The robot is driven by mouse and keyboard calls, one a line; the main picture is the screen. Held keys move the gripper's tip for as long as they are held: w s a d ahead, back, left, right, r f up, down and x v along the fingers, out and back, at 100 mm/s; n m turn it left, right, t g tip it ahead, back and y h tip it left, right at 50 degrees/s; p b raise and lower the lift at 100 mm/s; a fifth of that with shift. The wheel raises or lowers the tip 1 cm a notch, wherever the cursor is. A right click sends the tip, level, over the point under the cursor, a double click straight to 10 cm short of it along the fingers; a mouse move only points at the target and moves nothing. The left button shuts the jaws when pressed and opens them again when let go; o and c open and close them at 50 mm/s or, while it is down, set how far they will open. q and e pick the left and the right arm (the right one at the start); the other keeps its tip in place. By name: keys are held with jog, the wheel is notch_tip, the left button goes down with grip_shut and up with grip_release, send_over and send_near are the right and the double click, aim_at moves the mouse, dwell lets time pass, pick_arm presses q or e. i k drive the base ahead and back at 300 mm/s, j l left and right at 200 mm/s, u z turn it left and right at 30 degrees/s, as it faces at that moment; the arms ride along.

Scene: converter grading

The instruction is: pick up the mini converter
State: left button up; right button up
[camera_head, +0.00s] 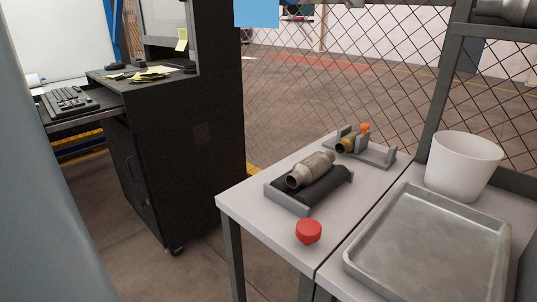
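A beige-grey metal converter (311,168) with a rounded body and narrower ends lies tilted on a grey cradle with black rollers (328,189), on the white table. Behind it, a smaller brass-coloured cylindrical piece (346,144) sits in a second grey holder (377,157), beside an orange part (364,129). I cannot tell for sure which of these is the mini converter. Neither of my grippers shows in the head view.
A red button (308,231) sits at the table's front. A metal tray (428,248) and a white bin (463,164) stand to the right. A black cabinet (203,130) is left of the table, with floor between. A wire fence (300,90) stands behind.

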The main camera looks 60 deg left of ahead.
aim_at(307, 172)
jog(key=u, duration=1.45)
jog(key=j+z, duration=0.1)
jog(key=i+j, duration=0.05)
